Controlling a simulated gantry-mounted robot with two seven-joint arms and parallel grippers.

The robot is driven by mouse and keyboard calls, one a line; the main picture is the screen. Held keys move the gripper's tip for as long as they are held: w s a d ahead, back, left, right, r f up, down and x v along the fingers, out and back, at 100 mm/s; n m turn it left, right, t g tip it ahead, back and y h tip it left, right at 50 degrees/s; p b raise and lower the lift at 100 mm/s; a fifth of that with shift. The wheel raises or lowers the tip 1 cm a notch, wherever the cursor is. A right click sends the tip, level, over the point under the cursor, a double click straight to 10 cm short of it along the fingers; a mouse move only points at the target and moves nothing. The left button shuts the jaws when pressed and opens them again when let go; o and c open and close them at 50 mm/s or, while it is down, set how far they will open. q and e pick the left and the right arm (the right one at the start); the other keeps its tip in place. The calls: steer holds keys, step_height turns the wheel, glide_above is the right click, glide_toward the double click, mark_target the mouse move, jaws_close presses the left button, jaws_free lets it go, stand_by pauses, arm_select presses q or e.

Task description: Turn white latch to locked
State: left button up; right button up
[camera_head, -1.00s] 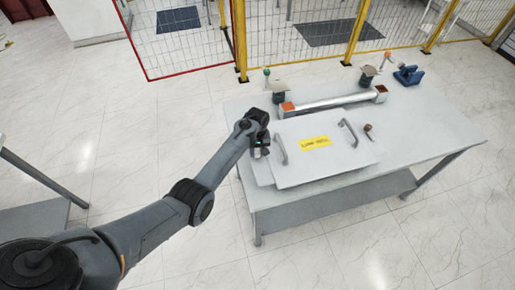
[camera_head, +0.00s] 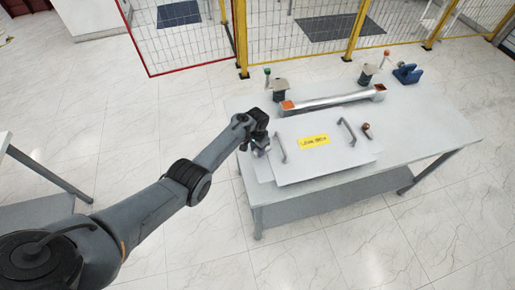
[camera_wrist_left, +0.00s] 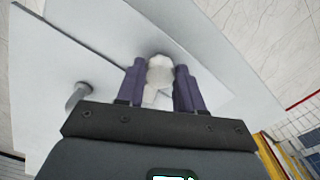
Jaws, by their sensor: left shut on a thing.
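The white latch (camera_wrist_left: 158,74) shows in the left wrist view between the two purple-grey fingers of my left gripper (camera_wrist_left: 160,80). The fingers are shut on it, one on each side. In the head view my left gripper (camera_head: 259,148) is at the left edge of the light grey panel (camera_head: 325,165) with the yellow label (camera_head: 315,141), and the latch is too small there to tell apart from the gripper. I cannot tell the latch's exact angle. My right gripper is not in view.
The panel has two grey handles, one (camera_head: 279,148) close to my gripper. A silver bar (camera_head: 335,101), two dark posts with knobs and a blue object (camera_head: 408,74) stand along the back of the table (camera_head: 435,125). A yellow fence is behind. The table's front right is clear.

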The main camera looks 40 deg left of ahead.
arm_select(q)
steer(key=shift+m, duration=1.7)
steer(key=o, duration=1)
steer(key=shift+o, duration=0.2)
steer(key=shift+r, duration=0.1)
